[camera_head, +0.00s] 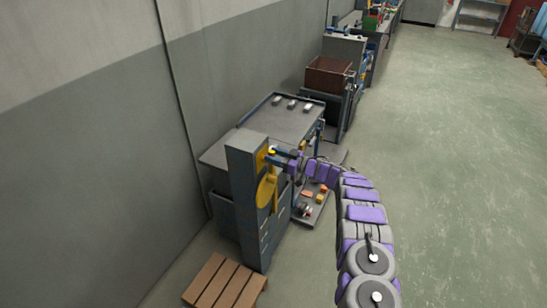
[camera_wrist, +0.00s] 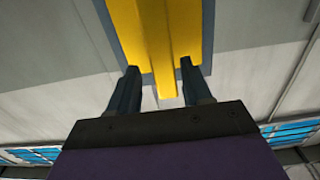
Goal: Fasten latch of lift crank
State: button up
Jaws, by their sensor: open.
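The lift crank's yellow parts show on the tall grey column (camera_head: 243,200) in the head view: a large rounded yellow piece (camera_head: 266,188) and a smaller yellow piece (camera_head: 262,157) above it. I cannot tell which of them is the latch. My gripper (camera_head: 273,153) is at the column's top, close to the smaller yellow piece. In the wrist view my gripper (camera_wrist: 160,68) is open, with dark fingers apart. A yellow bar (camera_wrist: 155,35) with a raised middle strip comes down from the top and reaches between the fingertips. I cannot tell whether the fingers touch it.
A grey workbench (camera_head: 290,121) stands behind the column against the wall. Beyond it are a brown bin (camera_head: 328,75) and more benches. A wooden pallet (camera_head: 224,283) lies in front of the column. The green floor (camera_head: 450,150) to the right is clear.

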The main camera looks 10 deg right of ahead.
jog(key=shift+w+a, duration=0.15)
jog(key=shift+a, duration=0.7)
jog(key=shift+c, duration=1.2)
jog(key=shift+d, duration=0.35)
jog(key=c, duration=0.5)
jog(key=shift+a, duration=0.1)
grip_shut()
